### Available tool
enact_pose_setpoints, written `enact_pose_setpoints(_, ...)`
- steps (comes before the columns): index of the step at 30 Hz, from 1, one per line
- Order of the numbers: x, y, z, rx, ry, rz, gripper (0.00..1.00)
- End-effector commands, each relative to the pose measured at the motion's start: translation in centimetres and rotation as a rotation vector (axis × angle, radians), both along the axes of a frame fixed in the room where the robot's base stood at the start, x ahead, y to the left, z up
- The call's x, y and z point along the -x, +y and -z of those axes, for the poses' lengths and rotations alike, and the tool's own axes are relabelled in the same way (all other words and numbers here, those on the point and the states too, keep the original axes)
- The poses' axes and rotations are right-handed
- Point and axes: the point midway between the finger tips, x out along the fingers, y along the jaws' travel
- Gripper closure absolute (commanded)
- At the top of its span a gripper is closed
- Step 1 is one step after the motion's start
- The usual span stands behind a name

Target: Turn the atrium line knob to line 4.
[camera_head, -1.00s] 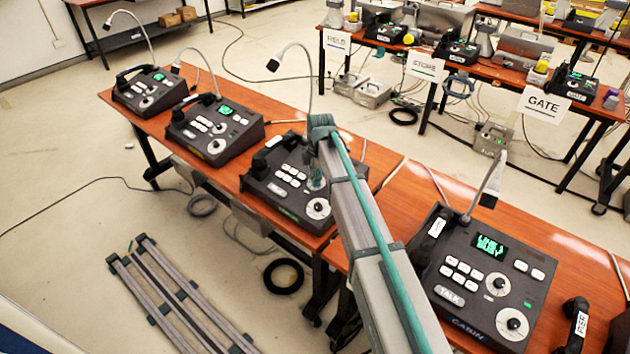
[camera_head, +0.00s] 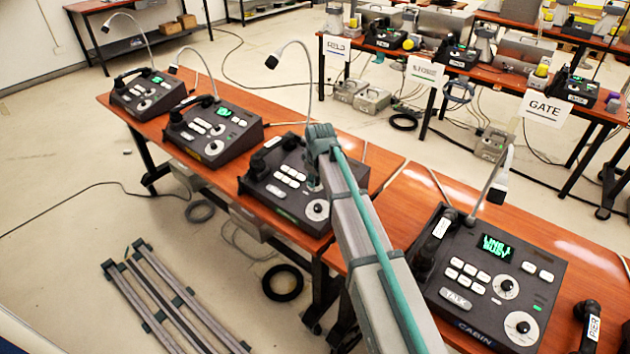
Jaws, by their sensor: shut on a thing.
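A dark desk console (camera_head: 283,205) stands third from the left on the near bench; its green front label is too small to read. It has white buttons and a lower white dial (camera_head: 317,210). My gripper (camera_head: 314,183) points down at the upper dial position on this console, below the end of my arm. It is shut on the knob there, which is mostly hidden behind the gripper and arm. The knob's pointer and line number cannot be seen. The console's screen is not visible either.
The CABIN console (camera_head: 462,305) is at the right, its screen (camera_head: 491,246) lit green, with a gooseneck microphone (camera_head: 497,185). Two more consoles (camera_head: 213,128) (camera_head: 147,92) stand at the left. A GATE sign (camera_head: 545,108) marks the back bench.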

Motion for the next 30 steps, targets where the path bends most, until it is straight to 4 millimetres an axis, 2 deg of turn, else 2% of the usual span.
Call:
enact_pose_setpoints(12, 0.11, -0.01, 0.09, -0.054, -0.037, 0.252, 1.0)
enact_pose_setpoints(30, 0.12, 0.02, 0.05, -0.067, -0.045, 0.311, 1.0)
